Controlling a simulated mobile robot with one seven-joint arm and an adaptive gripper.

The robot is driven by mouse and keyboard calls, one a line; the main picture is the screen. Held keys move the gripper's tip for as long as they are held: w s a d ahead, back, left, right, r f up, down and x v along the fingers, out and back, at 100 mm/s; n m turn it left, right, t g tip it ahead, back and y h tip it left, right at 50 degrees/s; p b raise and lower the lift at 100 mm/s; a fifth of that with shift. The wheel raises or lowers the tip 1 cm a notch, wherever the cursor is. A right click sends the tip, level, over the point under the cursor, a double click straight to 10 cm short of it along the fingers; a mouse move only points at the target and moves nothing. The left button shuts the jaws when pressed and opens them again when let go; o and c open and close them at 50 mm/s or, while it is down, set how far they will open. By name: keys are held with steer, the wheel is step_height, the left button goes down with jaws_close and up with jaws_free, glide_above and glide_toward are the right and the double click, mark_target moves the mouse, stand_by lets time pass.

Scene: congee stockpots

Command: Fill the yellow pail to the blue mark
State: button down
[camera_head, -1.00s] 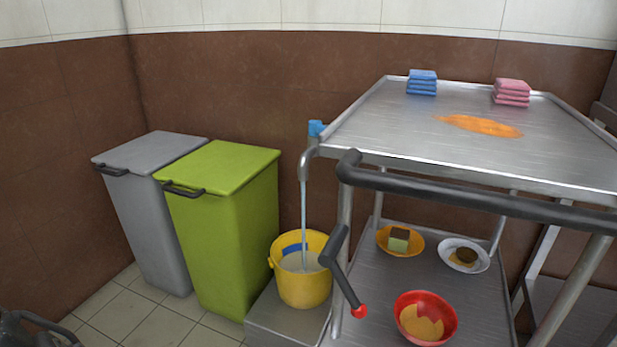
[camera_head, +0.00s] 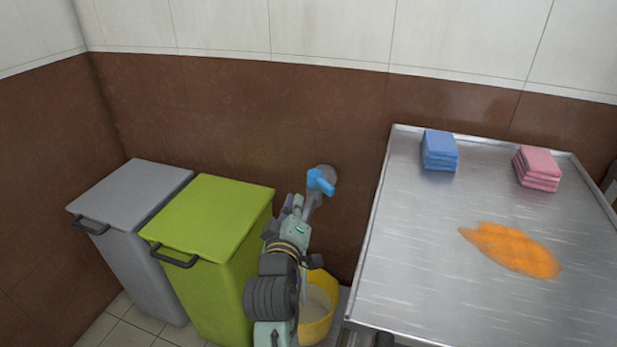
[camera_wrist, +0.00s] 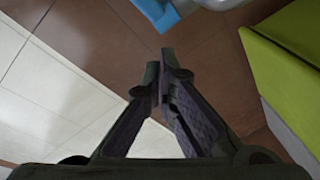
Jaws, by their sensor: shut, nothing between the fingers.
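The yellow pail (camera_head: 321,318) stands low between the green bin and the steel trolley, partly hidden behind my arm. Pale water shows inside it; the blue mark is not visible now. A thin pale stream seems to fall into it beside my arm. The wall tap has a blue handle (camera_head: 321,182) above the pail; the handle also shows at the top of the wrist view (camera_wrist: 158,12), beside the grey tap body (camera_wrist: 218,3). My gripper (camera_head: 297,204) is shut and empty, just left of and below the handle. In the wrist view its fingertips (camera_wrist: 158,75) meet, apart from the handle.
The green bin (camera_head: 215,220) stands close left of my arm, with a grey bin (camera_head: 130,205) beyond it. The steel trolley top (camera_head: 410,260) is on the right, bearing blue cloths (camera_head: 439,152), pink cloths (camera_head: 537,168) and an orange spill (camera_head: 512,250). The brown wall (camera_head: 240,120) is behind.

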mark_target(333, 191)
steer(key=s+a+f+n+h, duration=0.1)
steer(key=s+f+n, duration=0.1)
steer(key=s+n, duration=0.35)
steer(key=shift+n, duration=0.65)
steer(key=w+d, duration=0.1)
steer(key=w, duration=0.2)
steer(key=w+d+p, duration=0.1)
steer(key=w, duration=0.3)
steer(key=w+d+p, duration=0.1)
steer(key=w, duration=0.2)
steer(key=shift+w+d, duration=0.15)
steer(key=shift+w, duration=0.25)
steer(key=shift+w+d+p, duration=0.35)
steer(key=shift+w+d, duration=0.15)
steer(key=shift+d, duration=0.15)
steer(key=shift+d+p, duration=0.45)
steer(key=shift+p, duration=0.05)
steer(key=shift+w+d+r+p, duration=0.1)
steer(key=shift+w+d+p, duration=0.05)
steer(key=shift+d+p, duration=0.85)
steer(key=shift+w+d+p, duration=0.25)
steer(key=shift+d+p, duration=0.15)
steer(key=shift+d, duration=0.1)
steer(key=shift+w+d+p, duration=0.25)
steer(key=shift+d+p, duration=0.15)
steer(key=shift+d, duration=0.1)
